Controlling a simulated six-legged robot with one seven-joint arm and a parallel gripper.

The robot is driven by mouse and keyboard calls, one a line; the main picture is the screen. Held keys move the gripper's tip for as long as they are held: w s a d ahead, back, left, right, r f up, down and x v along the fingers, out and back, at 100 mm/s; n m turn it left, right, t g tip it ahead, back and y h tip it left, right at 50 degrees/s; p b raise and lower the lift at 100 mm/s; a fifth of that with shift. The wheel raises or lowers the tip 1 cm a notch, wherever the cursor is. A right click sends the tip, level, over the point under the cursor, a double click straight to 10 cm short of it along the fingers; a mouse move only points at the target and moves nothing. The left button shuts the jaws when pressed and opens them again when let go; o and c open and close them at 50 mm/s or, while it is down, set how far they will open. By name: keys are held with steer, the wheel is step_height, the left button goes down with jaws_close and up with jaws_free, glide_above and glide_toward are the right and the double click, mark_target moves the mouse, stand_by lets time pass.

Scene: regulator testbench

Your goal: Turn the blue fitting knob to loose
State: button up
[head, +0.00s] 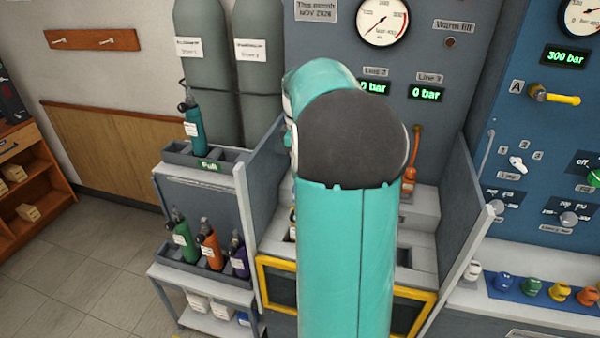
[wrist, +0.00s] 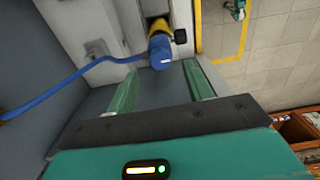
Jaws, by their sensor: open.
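The blue fitting knob (wrist: 160,50) shows in the wrist view at top centre, below a yellow cylinder part (wrist: 157,24) with a black knob (wrist: 180,37) beside it. A blue hose (wrist: 75,78) runs from the fitting to the left. My gripper (wrist: 160,68) is open, its two green fingers pointing towards the fitting. In the picture, the fitting lies just beyond the fingertips and between their lines; I see no contact. In the head view my arm hides the fitting and my gripper.
In the head view, a grey partition (head: 463,235) stands right of my arm and another (head: 262,205) left of it. A yellow-framed front (head: 415,297) lies below. A rack of small cylinders (head: 180,262) is at left.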

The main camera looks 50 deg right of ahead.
step_height(320, 180, up, 10)
steer(key=shift+f, duration=0.15)
